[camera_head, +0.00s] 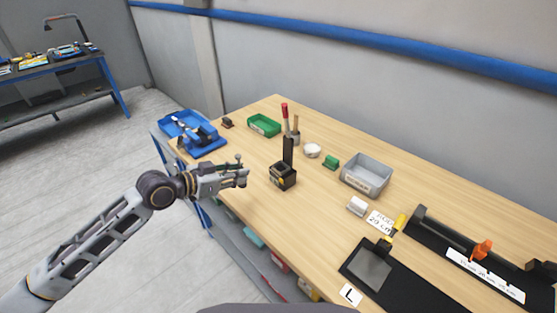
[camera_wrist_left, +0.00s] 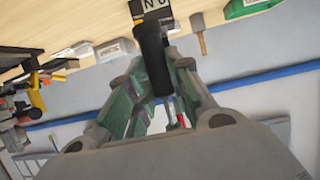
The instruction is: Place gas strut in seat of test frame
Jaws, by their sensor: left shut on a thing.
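The gas strut (camera_head: 288,150) has a black body and stands upright at a small dark block (camera_head: 284,180) with yellow marks. In the left wrist view the strut (camera_wrist_left: 152,48) runs between the fingers of my left gripper (camera_wrist_left: 160,75), its thin rod towards the palm. The block's lettered label (camera_wrist_left: 152,5) is cut off at the top. My left gripper (camera_head: 243,177) is shut on the strut; the contact itself is hard to make out in the head view. I cannot tell which fixture is the test frame. My right gripper is out of view.
A blue tray (camera_head: 190,130) is at the far left. A black plate (camera_head: 370,268) and a rail with an orange clamp (camera_head: 482,249) are at the right.

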